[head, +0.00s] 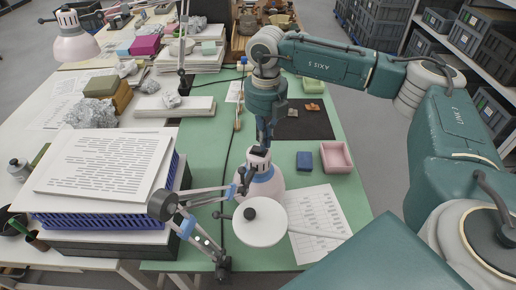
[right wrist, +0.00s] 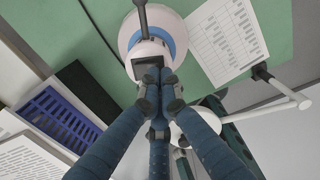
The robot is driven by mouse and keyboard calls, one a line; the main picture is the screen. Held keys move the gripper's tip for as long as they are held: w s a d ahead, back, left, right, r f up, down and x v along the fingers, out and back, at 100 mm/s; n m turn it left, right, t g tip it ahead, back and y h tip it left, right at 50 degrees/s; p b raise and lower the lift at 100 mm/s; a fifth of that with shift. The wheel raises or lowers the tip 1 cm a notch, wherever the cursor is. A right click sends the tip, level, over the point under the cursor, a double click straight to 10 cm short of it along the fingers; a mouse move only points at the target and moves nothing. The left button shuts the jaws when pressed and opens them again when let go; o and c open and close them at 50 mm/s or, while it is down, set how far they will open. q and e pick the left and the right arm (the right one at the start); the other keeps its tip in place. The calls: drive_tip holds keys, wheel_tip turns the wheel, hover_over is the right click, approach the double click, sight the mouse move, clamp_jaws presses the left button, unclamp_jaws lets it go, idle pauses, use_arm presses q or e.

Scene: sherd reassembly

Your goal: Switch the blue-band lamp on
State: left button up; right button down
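The blue-band lamp (head: 265,184) has a pale shade with a blue band near its dark cap, and jointed arms with blue bands. It stands over the front of the green mat. In the right wrist view its pale head with a blue ring (right wrist: 150,36) and a dark block is just past my fingertips. My right gripper (head: 263,143) points down directly over the lamp's cap. In the right wrist view its fingers (right wrist: 158,82) come together at the dark block, with nothing visible held. I cannot tell whether they touch it. My left gripper is not in view.
A paper stack on a blue crate (head: 105,213) stands left of the lamp. A white disc (head: 260,223) with a black knob is in front. A printed sheet (head: 318,222), blue box (head: 304,161) and pink tray (head: 336,157) lie right. Another pink lamp (head: 76,42) stands far left.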

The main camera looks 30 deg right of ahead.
sight(264, 153)
drive_tip(key=shift+f+b, duration=0.5)
drive_tip(key=shift+f, duration=0.25)
drive_tip(key=shift+r, duration=0.15)
drive_tip(key=shift+r+p, duration=2.25)
drive_tip(key=shift+r, duration=1.2)
drive_tip(key=shift+f, duration=0.1)
